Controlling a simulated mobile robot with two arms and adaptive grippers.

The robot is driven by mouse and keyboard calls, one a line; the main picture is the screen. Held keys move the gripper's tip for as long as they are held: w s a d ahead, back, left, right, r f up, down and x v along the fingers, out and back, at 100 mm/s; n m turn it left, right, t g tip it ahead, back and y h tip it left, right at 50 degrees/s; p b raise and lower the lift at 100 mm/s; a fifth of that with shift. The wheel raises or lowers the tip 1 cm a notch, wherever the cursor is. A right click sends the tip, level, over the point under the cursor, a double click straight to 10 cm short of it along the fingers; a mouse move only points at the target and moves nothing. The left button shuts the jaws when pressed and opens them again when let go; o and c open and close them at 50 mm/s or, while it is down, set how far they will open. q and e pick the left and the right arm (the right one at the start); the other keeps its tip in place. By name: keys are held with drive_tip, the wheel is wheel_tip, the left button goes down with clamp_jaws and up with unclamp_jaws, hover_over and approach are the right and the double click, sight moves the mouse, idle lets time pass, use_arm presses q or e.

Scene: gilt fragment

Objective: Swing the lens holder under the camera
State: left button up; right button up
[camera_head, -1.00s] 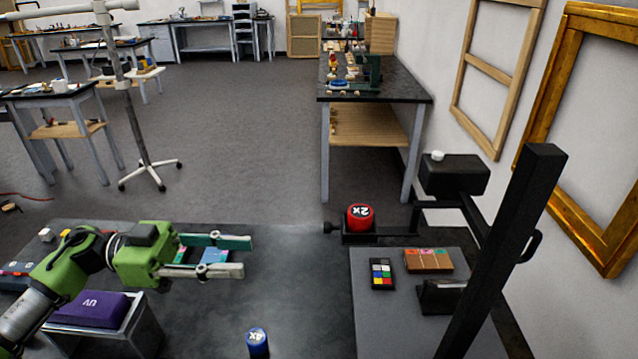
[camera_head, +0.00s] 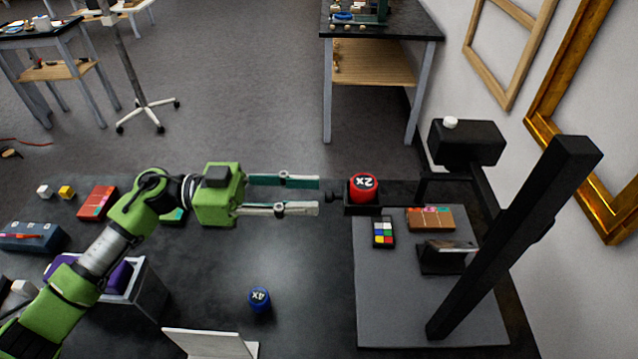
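The red lens marked 2x (camera_head: 363,187) sits in the black lens holder (camera_head: 362,209), whose small knob (camera_head: 332,197) points left. The holder's dark arm runs right toward the copy stand. The black box that looks like the camera (camera_head: 467,143) is up and right of the lens, on the stand's side arm. My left gripper (camera_head: 318,196) is open and empty. Its two fingers point right, one above the other in the picture, with tips just left of the knob; I cannot tell whether they touch it. My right gripper is not in view.
The stand's black post (camera_head: 515,235) rises from a grey baseboard (camera_head: 420,320) bearing a colour card (camera_head: 383,232) and a brown block (camera_head: 430,219). A blue 4x lens (camera_head: 259,299) and a white panel (camera_head: 210,345) are in front. The dark tabletop (camera_head: 300,255) between is clear.

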use_arm(q)
drive_tip(key=shift+s+d+p, duration=0.1)
drive_tip(key=shift+d+p, duration=0.2)
drive_tip(key=shift+d, duration=1.2)
drive_tip(key=shift+c, duration=0.5)
clamp_jaws()
drive_tip(key=shift+a, duration=0.1)
